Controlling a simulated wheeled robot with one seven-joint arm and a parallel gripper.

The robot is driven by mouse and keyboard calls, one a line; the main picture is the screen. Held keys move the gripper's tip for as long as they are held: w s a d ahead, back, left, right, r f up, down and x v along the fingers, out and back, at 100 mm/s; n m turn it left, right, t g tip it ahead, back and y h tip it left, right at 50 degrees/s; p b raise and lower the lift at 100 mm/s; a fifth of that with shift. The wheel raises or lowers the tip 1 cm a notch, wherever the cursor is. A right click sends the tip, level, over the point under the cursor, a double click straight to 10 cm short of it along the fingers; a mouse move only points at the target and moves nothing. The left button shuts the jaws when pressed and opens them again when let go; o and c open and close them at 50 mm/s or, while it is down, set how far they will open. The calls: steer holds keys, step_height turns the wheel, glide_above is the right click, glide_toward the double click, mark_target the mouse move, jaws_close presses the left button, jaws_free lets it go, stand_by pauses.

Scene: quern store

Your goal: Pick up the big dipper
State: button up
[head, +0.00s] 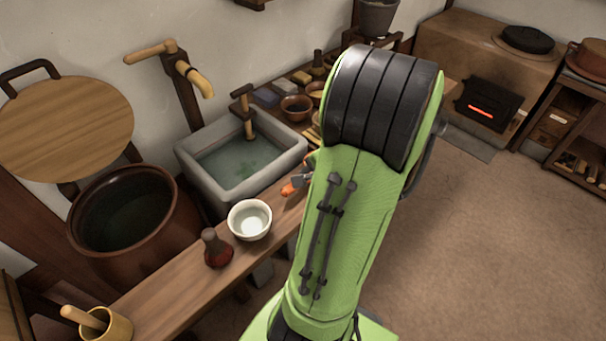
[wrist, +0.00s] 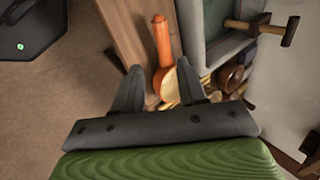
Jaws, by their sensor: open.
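In the wrist view, a long orange handle (wrist: 161,42) lies along the wooden counter (wrist: 128,35). Its near end widens between my fingers, beside a cream, round-looking piece (wrist: 170,84); I cannot tell whether these are one thing, or whether this is the big dipper. My gripper (wrist: 159,64) is open, its fingers on either side of the orange piece's near end. Whether they touch it is unclear. In the head view, a small bit of orange (head: 288,189) shows beside my arm, which hides most of that spot.
A stone sink (head: 240,197) with water stands behind the counter. A white bowl (head: 249,220) and a dark red bottle-shaped thing (head: 216,249) stand on the counter to the left. Small brown bowls (head: 296,107) crowd its far part. Open floor (head: 480,240) lies right.

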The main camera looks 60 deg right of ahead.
steer(key=b+x, duration=0.5)
steer(key=x, duration=1)
steer(key=shift+r, duration=0.1)
jaws_close()
